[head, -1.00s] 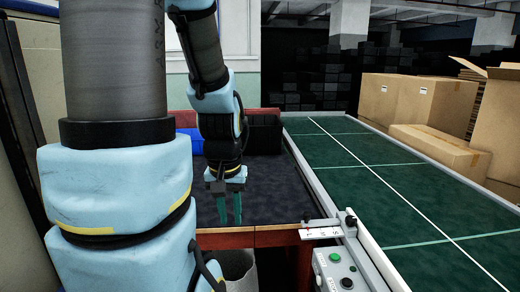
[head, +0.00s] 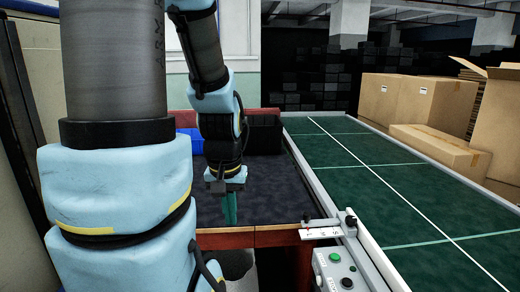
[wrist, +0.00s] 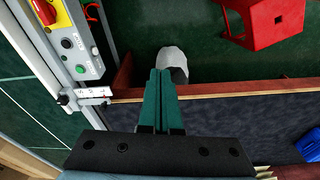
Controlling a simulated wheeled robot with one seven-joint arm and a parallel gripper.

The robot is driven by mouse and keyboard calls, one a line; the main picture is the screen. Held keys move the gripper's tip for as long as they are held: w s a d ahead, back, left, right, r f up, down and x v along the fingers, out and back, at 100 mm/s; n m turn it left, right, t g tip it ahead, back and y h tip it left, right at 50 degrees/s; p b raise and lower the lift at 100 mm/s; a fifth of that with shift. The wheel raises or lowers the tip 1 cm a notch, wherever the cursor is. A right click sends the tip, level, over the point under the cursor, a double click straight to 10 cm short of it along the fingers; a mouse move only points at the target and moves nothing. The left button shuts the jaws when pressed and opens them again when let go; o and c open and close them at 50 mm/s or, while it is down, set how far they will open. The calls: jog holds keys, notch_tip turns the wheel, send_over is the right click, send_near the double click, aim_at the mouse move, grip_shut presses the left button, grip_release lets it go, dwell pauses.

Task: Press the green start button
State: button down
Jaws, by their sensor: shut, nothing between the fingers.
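The green start button (head: 335,257) is on the grey control box (head: 325,268) at the conveyor's near end, low in the head view. In the wrist view the green button (wrist: 80,69) is at the upper left, on the box's face. My gripper (head: 230,217) hangs pointing down over the dark table top, left of the box and apart from the button. In the wrist view its green fingers (wrist: 164,72) are together with nothing between them.
A red emergency knob (wrist: 45,11) on a yellow plate and other buttons share the box. A white scale plate (head: 321,233) juts out beside it. The green conveyor (head: 400,190) runs along the right, with cardboard boxes (head: 395,100) beyond. A red stool (wrist: 262,22) stands below.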

dwell(0.4)
jog(key=m+t+y+b, duration=0.2)
jog(key=m+t+b, duration=0.45)
jog(key=b, duration=0.35)
send_over(336, 259)
notch_tip(336, 259, down, 17)
jog(key=shift+n+t, duration=0.35)
jog(key=shift+t, duration=0.1)
notch_tip(336, 259, down, 7)
jog(key=b, duration=0.9)
jog(key=shift+r+b, duration=0.1)
jog(key=shift+b, duration=0.25)
jog(key=shift+f, duration=1)
